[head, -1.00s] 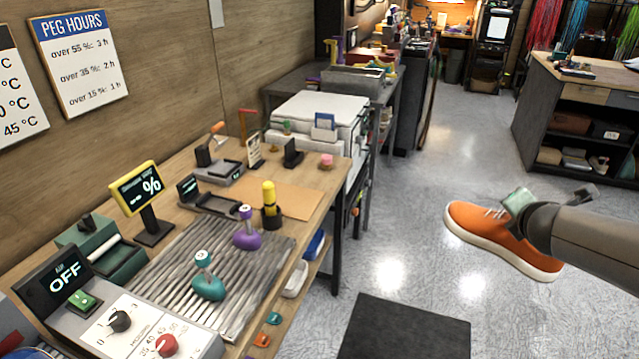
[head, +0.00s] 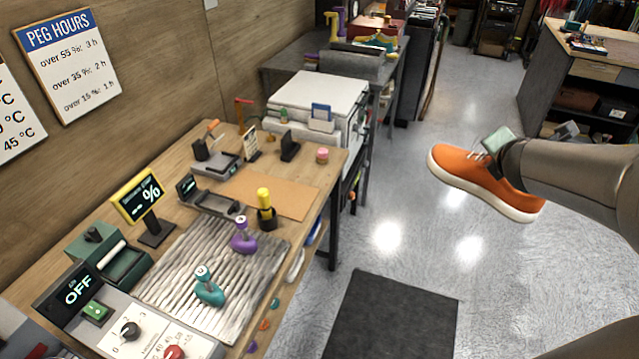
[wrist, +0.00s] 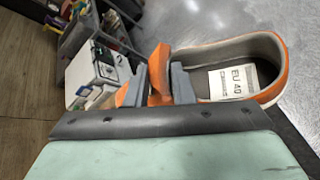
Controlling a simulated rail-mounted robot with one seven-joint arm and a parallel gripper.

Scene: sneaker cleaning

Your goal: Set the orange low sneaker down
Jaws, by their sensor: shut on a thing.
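The orange low sneaker (head: 472,172) with a white sole hangs in the air over the floor, to the right of the workbench in the head view. My gripper (wrist: 160,85) is shut on its orange upper at the opening's edge. In the wrist view the sneaker (wrist: 283,50) shows its open collar and an insole label reading EU 40. In the head view my gripper's fingertips are hidden behind the wrist and the shoe. The sneaker's toe points left and its sole faces down, slightly tilted.
The wooden workbench (head: 330,160) holds a ribbed grey mat (head: 180,262) with teal (head: 210,290) and purple (head: 243,238) pegs, a brown sheet (head: 285,197), a yellow-framed % display (head: 138,193) and an OFF control box (head: 78,290). A dark floor mat (head: 395,318) lies below. The floor between is clear.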

